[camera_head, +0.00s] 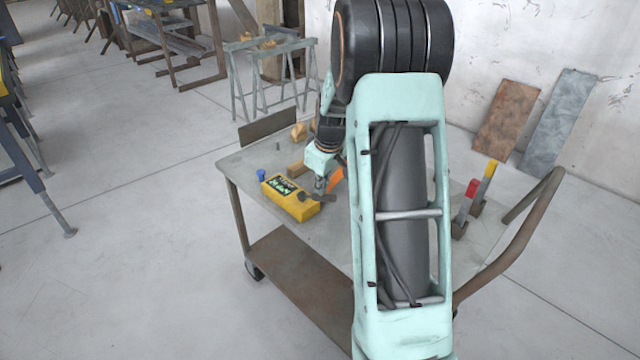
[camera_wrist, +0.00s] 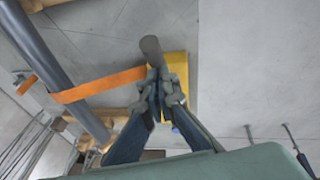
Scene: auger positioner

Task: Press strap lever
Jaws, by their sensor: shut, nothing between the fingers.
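A dark, round-ended lever-like handle (camera_wrist: 152,48) shows just beyond my fingertips in the wrist view; in the head view it is a small dark bar (camera_head: 322,198) by the yellow box (camera_head: 288,197). The box has a dark panel with green marks on top and partly shows in the wrist view (camera_wrist: 180,65). An orange strap (camera_wrist: 98,85) runs from near the handle across a grey pipe (camera_wrist: 55,65). My gripper (camera_wrist: 163,80) is shut and empty, right at the handle's near end. I cannot tell whether it touches. In the head view my gripper (camera_head: 320,184) is small above the box's right end.
All this is on a grey cart (camera_head: 238,165) with a rusty lower shelf. A blue knob (camera_head: 261,174) stands left of the box. A red-handled lever (camera_head: 471,188) and a yellow-handled lever (camera_head: 490,168) stand at the right. My arm hides the cart's middle.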

